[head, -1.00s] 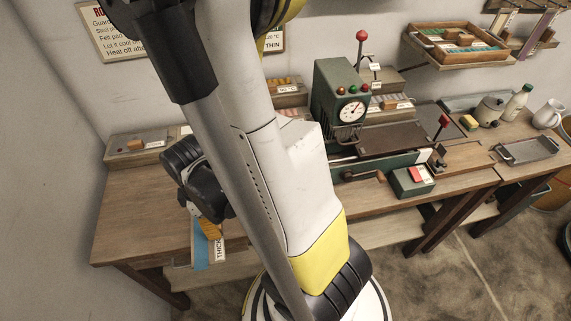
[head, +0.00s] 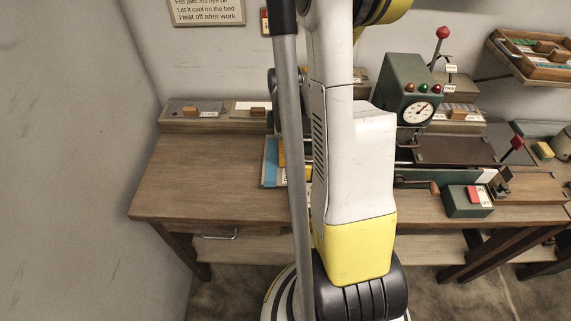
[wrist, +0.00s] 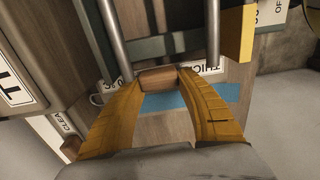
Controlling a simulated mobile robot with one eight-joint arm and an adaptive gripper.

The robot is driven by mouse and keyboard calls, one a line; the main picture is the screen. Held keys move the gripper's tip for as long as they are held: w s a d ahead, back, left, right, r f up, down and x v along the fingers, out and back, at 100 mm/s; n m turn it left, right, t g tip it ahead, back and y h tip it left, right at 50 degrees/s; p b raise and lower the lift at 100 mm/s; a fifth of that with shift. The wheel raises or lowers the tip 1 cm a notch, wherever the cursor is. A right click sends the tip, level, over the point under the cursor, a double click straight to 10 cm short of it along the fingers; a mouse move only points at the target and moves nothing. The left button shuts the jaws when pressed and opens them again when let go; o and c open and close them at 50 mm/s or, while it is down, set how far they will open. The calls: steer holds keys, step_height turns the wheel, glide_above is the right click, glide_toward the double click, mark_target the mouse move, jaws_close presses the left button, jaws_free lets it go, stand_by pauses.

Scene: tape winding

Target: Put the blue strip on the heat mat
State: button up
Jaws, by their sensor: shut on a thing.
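My gripper (wrist: 159,82) shows in the wrist view with its orange fingers shut on a small wooden grip (wrist: 158,76). In the head view a blue piece (head: 271,163) shows at the left edge of my arm, above the bench. My gripper is hidden behind the arm there. I cannot tell for sure which surface is the heat mat; a dark flat plate (head: 452,150) lies right of my arm, by the green press (head: 405,82).
The wooden bench (head: 195,175) is bare at the left. Low trays (head: 180,122) stand along the wall. A control box with a red switch (head: 467,200) sits at the bench front. A lever with a red knob (head: 516,143) stands at the right.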

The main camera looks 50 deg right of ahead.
step_height(320, 180, down, 4)
steer(key=shift+f+b, duration=0.15)
steer(key=shift+b, duration=0.9)
steer(key=shift+d+f, duration=0.15)
steer(key=shift+d, duration=0.05)
steer(key=o, duration=1.3)
